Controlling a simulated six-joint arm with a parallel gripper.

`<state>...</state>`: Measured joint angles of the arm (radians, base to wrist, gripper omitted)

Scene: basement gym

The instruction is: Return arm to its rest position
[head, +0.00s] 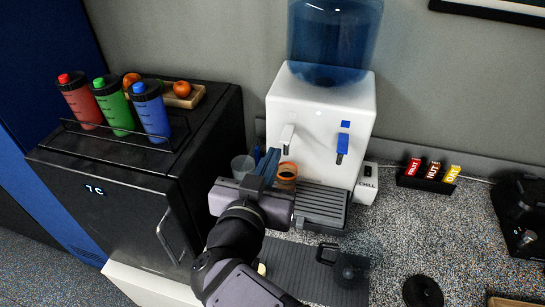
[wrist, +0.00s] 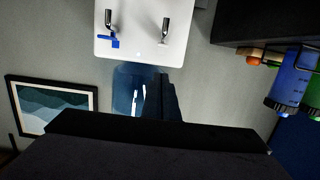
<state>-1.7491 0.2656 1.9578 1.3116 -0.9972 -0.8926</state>
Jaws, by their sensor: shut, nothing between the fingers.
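My gripper (head: 266,165) is in front of the white water dispenser (head: 312,100), over the left end of its grey drip tray (head: 322,205). Its fingers are shut with nothing between them. My arm reaches up to it from the bottom of the head view. In the wrist view, which looks upside down, the dark gripper fingers (wrist: 162,97) overlap the blue water bottle, and the dispenser (wrist: 140,48) is at the top. An orange-brown cup (head: 287,173) stands just right of the gripper, partly hidden. A clear cup (head: 242,165) stands to its left.
A black mini fridge (head: 110,190) stands at left, with red, green and blue bottles (head: 152,112) and a wooden tray (head: 186,98) on top. A bar rack (head: 429,178) and dark bag (head: 520,215) are at right. Speckled counter right of the dark mat (head: 305,268) is mostly open.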

